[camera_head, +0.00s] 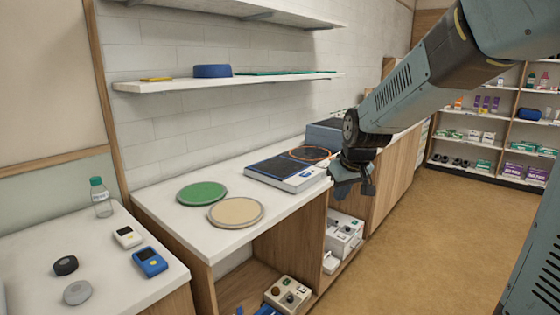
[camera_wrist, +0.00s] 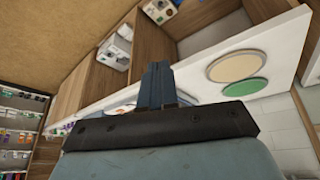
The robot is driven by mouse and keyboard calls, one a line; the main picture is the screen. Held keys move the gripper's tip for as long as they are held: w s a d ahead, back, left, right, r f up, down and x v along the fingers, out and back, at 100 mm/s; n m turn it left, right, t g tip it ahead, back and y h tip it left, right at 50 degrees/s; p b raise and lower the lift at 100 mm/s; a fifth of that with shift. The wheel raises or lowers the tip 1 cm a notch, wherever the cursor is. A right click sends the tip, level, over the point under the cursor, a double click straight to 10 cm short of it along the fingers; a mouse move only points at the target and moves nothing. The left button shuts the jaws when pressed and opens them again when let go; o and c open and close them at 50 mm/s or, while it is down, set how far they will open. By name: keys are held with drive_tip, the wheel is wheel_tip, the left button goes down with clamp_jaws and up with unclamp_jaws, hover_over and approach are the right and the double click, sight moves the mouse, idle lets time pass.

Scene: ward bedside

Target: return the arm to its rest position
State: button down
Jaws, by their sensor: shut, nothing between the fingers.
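My arm reaches in from the upper right of the head view. My gripper (camera_head: 352,190) hangs at its end, just off the front edge of the white counter (camera_head: 165,221), near a scale-like device (camera_head: 285,176). In the wrist view my gripper (camera_wrist: 157,68) is shut, its fingers together with nothing between them. The counter's edge lies behind the fingers there. Whether any part of my gripper touches the counter cannot be told.
A green disc (camera_head: 202,193) and a beige disc (camera_head: 236,212) lie on the counter. A lower table at left holds a bottle (camera_head: 101,199) and a blue device (camera_head: 150,262). Wall shelves (camera_head: 230,83) hang above. The brown floor (camera_head: 440,225) at right is clear.

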drive_tip(key=s+d+r+m, duration=0.2)
drive_tip(key=s+d+r, duration=0.1)
drive_tip(key=s, duration=0.8)
drive_tip(key=s+d+r+m+h, duration=0.1)
drive_tip(key=s+d+r, duration=0.3)
drive_tip(key=s, duration=0.8)
drive_tip(key=shift+d+m+t, duration=0.4)
drive_tip(key=shift+m, duration=0.1)
drive_tip(key=shift+d, duration=0.1)
